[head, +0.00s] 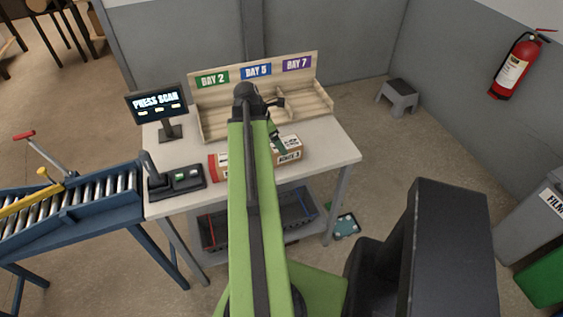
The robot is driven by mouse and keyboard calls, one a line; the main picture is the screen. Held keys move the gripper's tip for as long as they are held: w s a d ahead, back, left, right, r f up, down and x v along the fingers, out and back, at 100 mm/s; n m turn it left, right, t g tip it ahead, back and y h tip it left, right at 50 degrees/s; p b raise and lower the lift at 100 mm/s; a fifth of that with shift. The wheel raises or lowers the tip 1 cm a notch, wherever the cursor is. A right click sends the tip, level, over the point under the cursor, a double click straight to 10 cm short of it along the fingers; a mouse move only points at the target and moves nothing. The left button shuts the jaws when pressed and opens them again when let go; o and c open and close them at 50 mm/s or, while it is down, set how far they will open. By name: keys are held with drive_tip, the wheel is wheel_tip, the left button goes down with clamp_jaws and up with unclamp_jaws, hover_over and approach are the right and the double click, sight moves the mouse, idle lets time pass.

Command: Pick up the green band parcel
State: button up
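A cardboard parcel (289,144) lies on the white table to the right of my arm, with a dark green strip on its left part that may be its band. Printed lettering, partly readable as a route label, shows on the cardboard front just below it. A red-banded cardboard end (213,167) shows left of my arm. My arm covers the middle, so I cannot tell how these boxes join. My gripper (275,128) seems to be beyond the arm's dark end joint, above or beside the parcel. Its fingers are too small and hidden to judge, and contact is unclear.
A wooden sorter (325,101) marked DAY 2, DAY 5 and DAY 7 stands along the table's back. A PRESS SCAN screen (157,104) and a black scanner stand (178,181) are left. A roller conveyor (75,205) meets the table's left. A dark crate (295,222) sits below.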

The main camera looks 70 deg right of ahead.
drive_tip(key=b+x, duration=0.1)
drive_tip(key=x, duration=0.1)
drive_tip(key=shift+f, duration=0.3)
drive_tip(key=shift+s+d, duration=0.1)
drive_tip(key=b+x, duration=0.4)
drive_tip(key=x, duration=0.1)
drive_tip(key=shift+s+f+b, duration=0.1)
drive_tip(key=shift+f+b, duration=0.05)
drive_tip(key=shift+b, duration=0.25)
drive_tip(key=shift+r, duration=0.2)
drive_tip(key=c, duration=1.9)
drive_tip(key=shift+o, duration=0.2)
wheel_tip(320, 180, up, 10)
drive_tip(key=p, duration=1)
drive_tip(key=shift+r+p, duration=0.1)
drive_tip(key=shift+p, duration=0.2)
drive_tip(key=shift+f, duration=0.3)
